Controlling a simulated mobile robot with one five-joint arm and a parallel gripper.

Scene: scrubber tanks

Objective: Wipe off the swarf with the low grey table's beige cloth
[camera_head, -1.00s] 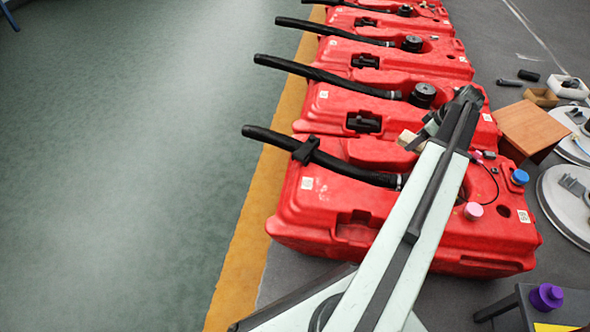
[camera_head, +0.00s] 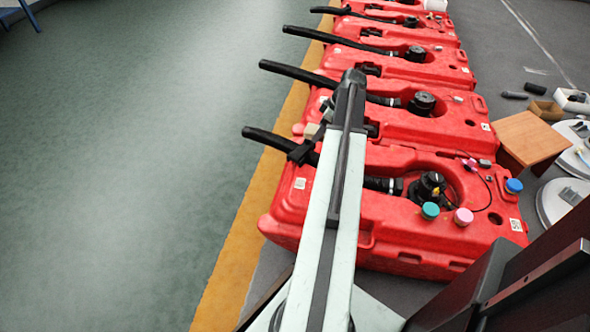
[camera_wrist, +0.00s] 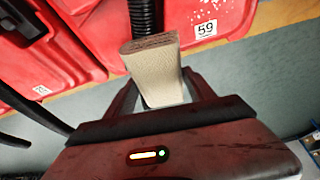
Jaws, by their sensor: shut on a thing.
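My gripper (camera_wrist: 160,92) is shut on the beige cloth (camera_wrist: 158,80), a folded pad with a brownish end face, in the wrist view. In the head view a small beige patch of the cloth (camera_head: 311,130) shows left of my arm, above the left part of the nearest red tank (camera_head: 290,215). Tank and black hose (camera_wrist: 145,15) lie beyond the cloth in the wrist view; I cannot tell whether the cloth touches anything. I cannot make out the swarf. The low grey table is not in view now.
More red tanks stand in a row behind. A wooden-topped stool (camera_head: 530,137) stands right.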

